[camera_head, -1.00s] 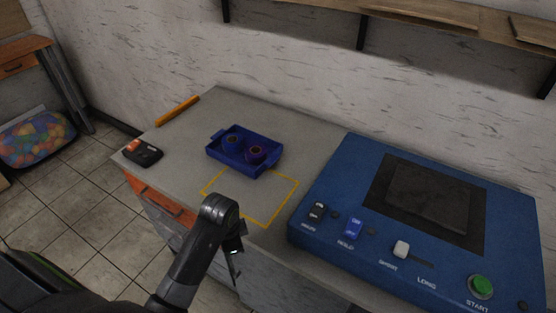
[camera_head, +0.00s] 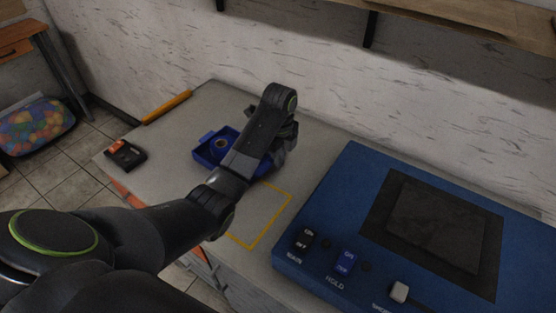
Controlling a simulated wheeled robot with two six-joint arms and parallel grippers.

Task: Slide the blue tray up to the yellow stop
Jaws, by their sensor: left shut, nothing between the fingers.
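The blue tray (camera_head: 205,153) lies on the grey worktop. One round roll-like item (camera_head: 220,146) shows inside it, and its right part is hidden behind my left arm. The yellow stop (camera_head: 167,107) is a bar at the worktop's left back edge, apart from the tray with bare surface between. My left gripper (camera_head: 284,150) is at the tray's right side, shut, partly hidden by my own wrist. I cannot tell whether it touches the tray. My right gripper is out of view.
A yellow outlined rectangle (camera_head: 262,231) is marked on the worktop in front of the tray. A blue machine (camera_head: 337,190) with switches and a dark panel fills the right. A small black device (camera_head: 125,156) sits at the left edge. A wooden shelf (camera_head: 440,18) hangs above.

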